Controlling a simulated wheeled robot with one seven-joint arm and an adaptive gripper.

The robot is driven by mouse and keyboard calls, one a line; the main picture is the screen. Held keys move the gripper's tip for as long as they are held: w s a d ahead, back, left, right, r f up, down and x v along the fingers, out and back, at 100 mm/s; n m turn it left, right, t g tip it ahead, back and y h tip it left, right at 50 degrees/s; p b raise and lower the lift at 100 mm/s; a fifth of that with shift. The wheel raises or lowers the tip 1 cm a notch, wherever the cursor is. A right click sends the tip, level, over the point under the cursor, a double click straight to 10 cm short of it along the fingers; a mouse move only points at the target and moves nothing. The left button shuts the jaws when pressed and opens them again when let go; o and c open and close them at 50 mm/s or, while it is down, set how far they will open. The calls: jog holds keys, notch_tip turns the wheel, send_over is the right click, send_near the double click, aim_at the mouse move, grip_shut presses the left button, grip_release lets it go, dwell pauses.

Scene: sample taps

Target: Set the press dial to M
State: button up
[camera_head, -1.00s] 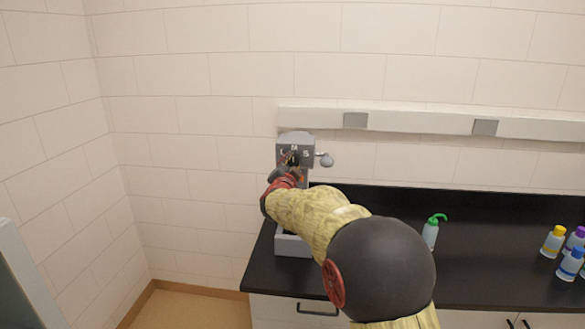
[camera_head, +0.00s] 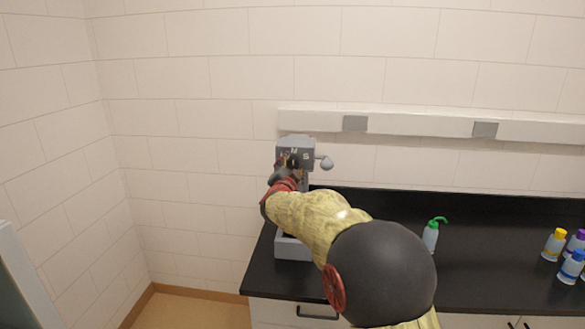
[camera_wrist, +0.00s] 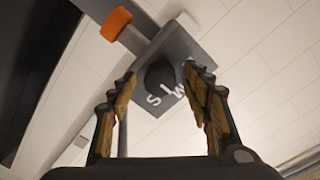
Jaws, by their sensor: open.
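In the wrist view the press head (camera_wrist: 178,45) appears turned over, with a dark round dial (camera_wrist: 160,74). White S and M letters sit beside the dial, and a short white mark lies between them; I cannot tell surely whether it is the pointer. My gripper (camera_wrist: 160,76) is open, its fingers on either side of the dial in that view. In the head view my gripper (camera_head: 289,166) covers the dial.
A side lever with a grey knob (camera_head: 326,163) sticks out right of the press. An orange part (camera_wrist: 109,24) shows on the press column. A green-topped wash bottle (camera_head: 430,236) and several capped bottles (camera_head: 553,243) stand farther right. The counter (camera_head: 375,215) between is clear.

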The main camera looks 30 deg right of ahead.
jog(key=v, duration=1.2)
dwell(0.3)
